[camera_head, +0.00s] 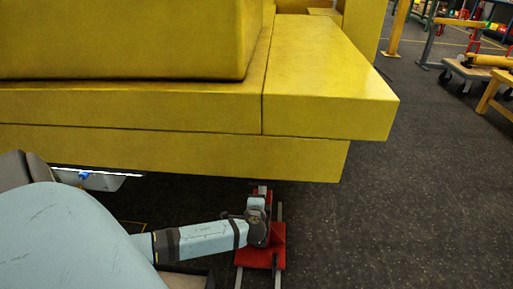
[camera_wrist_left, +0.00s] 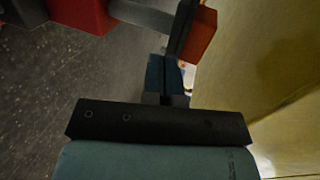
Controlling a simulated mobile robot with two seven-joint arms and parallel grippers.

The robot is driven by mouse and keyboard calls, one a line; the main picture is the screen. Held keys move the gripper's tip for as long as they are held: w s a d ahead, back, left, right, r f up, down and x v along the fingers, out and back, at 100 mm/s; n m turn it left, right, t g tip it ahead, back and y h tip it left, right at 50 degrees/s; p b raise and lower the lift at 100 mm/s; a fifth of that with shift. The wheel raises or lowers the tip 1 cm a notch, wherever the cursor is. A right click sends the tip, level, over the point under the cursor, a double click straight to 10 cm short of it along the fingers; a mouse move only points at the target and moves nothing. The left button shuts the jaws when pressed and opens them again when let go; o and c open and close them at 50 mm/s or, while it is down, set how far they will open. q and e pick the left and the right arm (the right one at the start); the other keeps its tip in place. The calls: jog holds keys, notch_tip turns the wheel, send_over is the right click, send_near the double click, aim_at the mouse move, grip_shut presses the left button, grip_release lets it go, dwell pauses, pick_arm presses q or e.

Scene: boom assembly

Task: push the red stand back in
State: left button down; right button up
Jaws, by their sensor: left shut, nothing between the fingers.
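The red stand (camera_head: 279,258) is low near the floor, just in front of the yellow boom, with grey bars running through or along it. In the left wrist view a red block (camera_wrist_left: 198,36) and a grey bar lie just past my fingers, with another red part at the top left. My left gripper (camera_wrist_left: 165,78) is shut and empty, its fingertips close to the grey bar and red block; I cannot tell whether they touch. In the head view my left wrist covers part of the stand. My right gripper is not in view.
The large yellow boom (camera_head: 310,160) overhangs just behind the stand, and a yellow wall (camera_wrist_left: 245,70) stands close on the right in the wrist view. Dark floor (camera_head: 410,210) is free to the right. A cart and yellow trestles stand far back right.

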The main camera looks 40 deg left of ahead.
pick_arm(q)
jog(key=w+a, duration=0.1)
jog(key=w, duration=0.1)
jog(key=w+a+b, duration=0.1)
jog(key=w+a, duration=0.1)
jog(key=shift+a+f, duration=0.1)
jog(key=shift+f, duration=0.05)
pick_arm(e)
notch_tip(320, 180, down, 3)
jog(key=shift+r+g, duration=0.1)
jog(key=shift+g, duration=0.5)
pick_arm(q)
jog(key=w+a+b, duration=0.1)
jog(key=w+a, duration=0.4)
jog(key=w, duration=0.2)
jog(key=shift+a+b, duration=0.35)
jog(key=shift+a, duration=0.05)
jog(key=shift+w+a, duration=0.1)
jog(key=shift+a, duration=0.1)
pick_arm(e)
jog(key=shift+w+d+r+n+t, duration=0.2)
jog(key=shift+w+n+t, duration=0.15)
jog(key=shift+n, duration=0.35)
pick_arm(q)
jog(key=shift+d, duration=0.15)
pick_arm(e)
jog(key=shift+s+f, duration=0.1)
